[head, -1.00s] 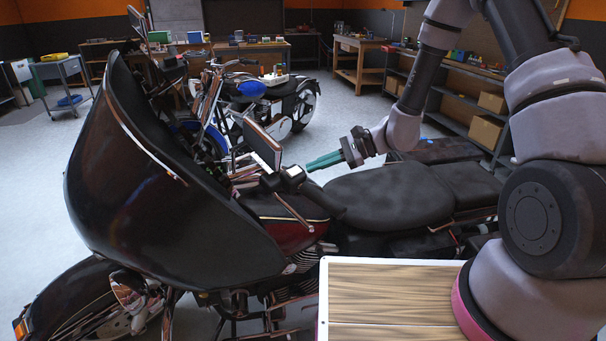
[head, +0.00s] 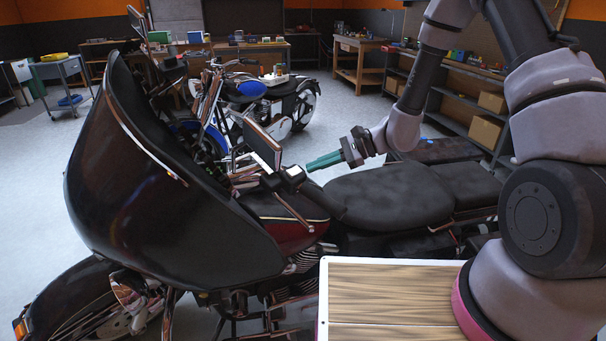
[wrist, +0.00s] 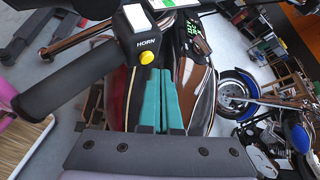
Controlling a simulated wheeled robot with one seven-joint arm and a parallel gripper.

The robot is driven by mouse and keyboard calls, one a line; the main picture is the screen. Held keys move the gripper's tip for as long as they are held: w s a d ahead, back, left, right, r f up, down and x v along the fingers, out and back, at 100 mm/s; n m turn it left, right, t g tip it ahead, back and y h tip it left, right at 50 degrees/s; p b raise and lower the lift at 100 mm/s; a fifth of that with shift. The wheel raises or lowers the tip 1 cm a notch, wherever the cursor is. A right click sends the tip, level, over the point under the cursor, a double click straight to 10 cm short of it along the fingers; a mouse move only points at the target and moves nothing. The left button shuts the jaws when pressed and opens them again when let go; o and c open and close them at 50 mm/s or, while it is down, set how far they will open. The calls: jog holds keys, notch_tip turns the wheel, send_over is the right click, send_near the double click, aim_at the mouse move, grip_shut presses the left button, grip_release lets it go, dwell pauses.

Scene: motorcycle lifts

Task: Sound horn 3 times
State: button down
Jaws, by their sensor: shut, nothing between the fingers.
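The yellow horn button (wrist: 147,57) sits on the black handlebar switch housing below the white word HORN. The black hand grip (wrist: 68,82) runs to the left of it. In the head view, the dark handlebar end (head: 290,180) is in front of the big motorcycle's seat. My gripper (head: 310,166) reaches in from the right with its teal fingers close to that end. In the wrist view, the fingers of my gripper (wrist: 160,71) are shut and empty. Their tips are just below and right of the button; I cannot tell whether they touch it.
The dark fairing (head: 150,190) and black seat (head: 390,195) flank the handlebar. A rectangular mirror (head: 262,146) stands just above it. A blue motorcycle (head: 252,88), benches and shelves stand behind. Open floor lies between the motorcycles.

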dwell(0.8)
jog(key=shift+s+a, duration=0.3)
jog(key=shift+s+a+f, duration=0.1)
jog(key=shift+s+a, duration=0.25)
dwell(0.7)
jog(key=shift+w+d, duration=0.1)
jog(key=shift+d, duration=0.05)
dwell(0.4)
jog(key=shift+w+d, duration=0.5)
jog(key=shift+w, duration=0.05)
jog(key=shift+w+d, duration=0.1)
jog(key=w+d, duration=0.1)
jog(key=w+d+r, duration=0.1)
jog(key=w+d, duration=0.1)
jog(key=shift+w+d, duration=0.15)
jog(key=shift+w, duration=0.05)
dwell(0.3)
dwell(0.3)
